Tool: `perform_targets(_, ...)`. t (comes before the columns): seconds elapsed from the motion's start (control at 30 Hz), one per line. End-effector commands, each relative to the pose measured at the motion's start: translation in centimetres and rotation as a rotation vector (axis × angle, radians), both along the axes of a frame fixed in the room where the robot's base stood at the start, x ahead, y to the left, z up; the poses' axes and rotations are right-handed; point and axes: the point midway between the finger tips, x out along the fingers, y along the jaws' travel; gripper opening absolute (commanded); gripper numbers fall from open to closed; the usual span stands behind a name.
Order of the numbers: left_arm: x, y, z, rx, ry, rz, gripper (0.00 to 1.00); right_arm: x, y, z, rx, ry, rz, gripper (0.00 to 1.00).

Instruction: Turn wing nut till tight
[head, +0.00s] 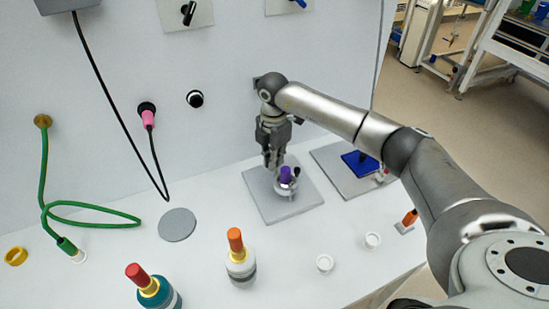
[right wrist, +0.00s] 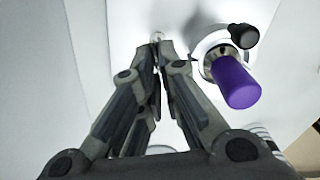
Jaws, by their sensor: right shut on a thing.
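My right gripper (head: 273,168) points down at the left side of a small round metal fitting (head: 287,190) with a purple knob (head: 285,175), on a grey plate (head: 297,207). In the right wrist view, the fingertips (right wrist: 157,50) are close together, shut on the wing nut, which is mostly hidden between them; only a small pale bit shows at the tips. The purple knob (right wrist: 235,82) and a black knob (right wrist: 243,36) stand to the right of the fingers, apart from them. My left gripper is not in view.
Another plate with a blue block (head: 360,163) lies to the right. A green hose (head: 90,215) and black cable (head: 117,105) hang left. The upright white panel stands close behind.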

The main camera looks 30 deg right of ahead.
Motion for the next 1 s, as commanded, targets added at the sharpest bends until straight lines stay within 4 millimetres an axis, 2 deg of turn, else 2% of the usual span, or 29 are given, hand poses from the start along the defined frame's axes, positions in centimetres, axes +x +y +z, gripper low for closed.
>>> perform_targets(0.2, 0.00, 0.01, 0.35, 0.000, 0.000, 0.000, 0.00, 0.23, 0.04, 0.13, 0.000, -0.002, -0.163, 0.00)
perform_targets(0.43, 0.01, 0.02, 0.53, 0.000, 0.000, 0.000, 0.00, 0.33, 0.07, 0.11, 0.000, -0.003, -0.277, 0.00)
perform_targets(1.0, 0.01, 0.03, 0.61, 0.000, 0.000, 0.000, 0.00, 0.42, 0.02, 0.09, 0.000, -0.003, -0.342, 0.00)
